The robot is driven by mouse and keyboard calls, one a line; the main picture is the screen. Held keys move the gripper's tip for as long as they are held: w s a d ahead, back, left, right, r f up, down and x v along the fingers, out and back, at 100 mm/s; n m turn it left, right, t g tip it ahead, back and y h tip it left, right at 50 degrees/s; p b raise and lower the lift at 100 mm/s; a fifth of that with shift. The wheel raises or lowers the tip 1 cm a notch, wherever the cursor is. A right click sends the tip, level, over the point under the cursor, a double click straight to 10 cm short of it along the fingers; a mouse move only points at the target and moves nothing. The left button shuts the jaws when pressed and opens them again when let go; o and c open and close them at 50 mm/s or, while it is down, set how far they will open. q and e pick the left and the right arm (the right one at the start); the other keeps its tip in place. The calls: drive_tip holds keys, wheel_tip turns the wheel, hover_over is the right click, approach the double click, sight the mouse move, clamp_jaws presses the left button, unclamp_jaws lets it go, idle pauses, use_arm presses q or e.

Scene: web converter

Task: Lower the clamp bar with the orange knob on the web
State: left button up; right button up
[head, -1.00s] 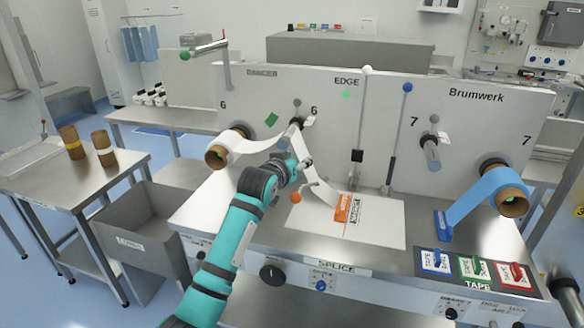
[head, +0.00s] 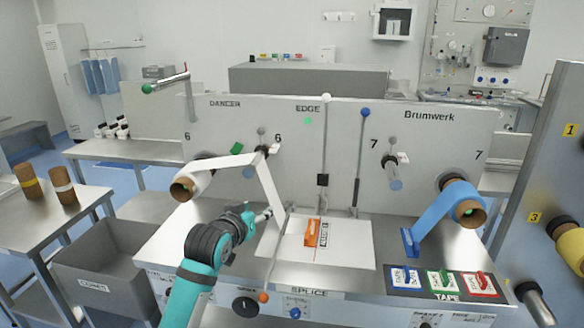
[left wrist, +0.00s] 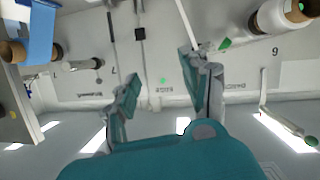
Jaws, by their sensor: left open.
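The orange knob (head: 263,297) sits low at the front edge of the splice table, beside the dark dial. The white web (head: 268,190) runs from the left roll over a roller down to the white splice plate (head: 345,255). My left gripper (head: 266,214) is beside the web's lower end, above and behind the knob, apart from it. In the left wrist view the two fingers (left wrist: 165,88) are spread with nothing between them. My right gripper is not in view.
The blue web (head: 440,215) hangs from the right roll. Tape blocks (head: 440,280) sit at the front right. A grey bin (head: 105,275) and side table (head: 40,225) are at left.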

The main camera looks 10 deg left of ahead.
use_arm(q)
drive_tip(key=s+f+g, duration=0.2)
drive_tip(key=s+f, duration=0.6)
drive_tip(key=f, duration=0.2)
drive_tip(key=s+a+f+m+g+y, duration=0.1)
drive_tip(key=s+f+g, duration=0.3)
drive_tip(key=s, duration=0.7)
drive_tip(key=s+a+f+m+g, duration=0.15)
drive_tip(key=s+f, duration=0.45)
drive_tip(key=s, duration=0.6)
drive_tip(key=s+a+f+g+y, duration=0.1)
drive_tip(key=s+f+g, duration=0.3)
drive_tip(key=s, duration=0.7)
wheel_tip(320, 180, down, 31)
drive_tip(key=s+b, duration=0.3)
drive_tip(key=s+a+f+g+b, duration=0.1)
drive_tip(key=s+a+f+b, duration=0.1)
drive_tip(key=s+f, duration=1.4)
drive_tip(key=shift+a+f, duration=0.2)
drive_tip(key=shift+f, duration=0.65)
drive_tip(key=shift+g, duration=0.25)
